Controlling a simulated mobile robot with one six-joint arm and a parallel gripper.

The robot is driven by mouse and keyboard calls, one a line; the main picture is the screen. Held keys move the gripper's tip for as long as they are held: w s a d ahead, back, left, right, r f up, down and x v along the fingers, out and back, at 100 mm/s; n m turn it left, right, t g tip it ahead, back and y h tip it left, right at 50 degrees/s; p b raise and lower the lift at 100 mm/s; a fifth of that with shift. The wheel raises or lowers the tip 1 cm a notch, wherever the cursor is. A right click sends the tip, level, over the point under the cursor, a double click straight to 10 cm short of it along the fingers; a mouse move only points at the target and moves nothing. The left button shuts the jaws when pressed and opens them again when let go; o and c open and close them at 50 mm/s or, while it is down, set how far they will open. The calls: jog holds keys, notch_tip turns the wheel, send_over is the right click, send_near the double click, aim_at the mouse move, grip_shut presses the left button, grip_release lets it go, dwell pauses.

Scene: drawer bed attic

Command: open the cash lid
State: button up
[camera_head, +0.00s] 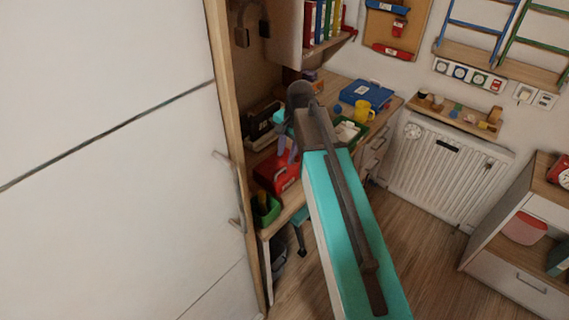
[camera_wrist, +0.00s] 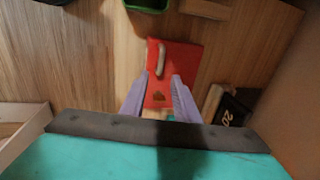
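The red cash box (camera_head: 271,177) sits on the wooden desk, partly behind my gripper (camera_head: 288,155) in the head view. In the wrist view the box's red lid (camera_wrist: 186,60) lies below my gripper (camera_wrist: 159,78), with a pale handle (camera_wrist: 161,59) and a small dark mark on it. The lid looks shut. My two lavender fingers are apart, one on each side of the near part of the box, with nothing held between them. I cannot tell whether they touch the box. The near edge of the box is partly hidden by my wrist.
A green bin (camera_head: 266,209) stands at the desk's near left end. A dark item marked "20" (camera_wrist: 230,108) lies right of the box in the wrist view. A yellow mug (camera_head: 364,110) and blue case (camera_head: 366,93) stand farther back. A tall white door (camera_head: 110,160) is at left.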

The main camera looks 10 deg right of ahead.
aim_at(283, 169)
jog(key=shift+w+a+f+p, duration=0.1)
jog(key=shift+w+f+p, duration=0.1)
jog(key=shift+f, duration=0.85)
jog(key=shift+w+a+f+p, duration=0.15)
jog(key=shift+f, duration=0.85)
jog(key=shift+w+a+f+p, duration=0.1)
jog(key=shift+w+f+p, duration=0.1)
jog(key=shift+f, duration=0.85)
jog(key=shift+s, duration=0.1)
grip_shut()
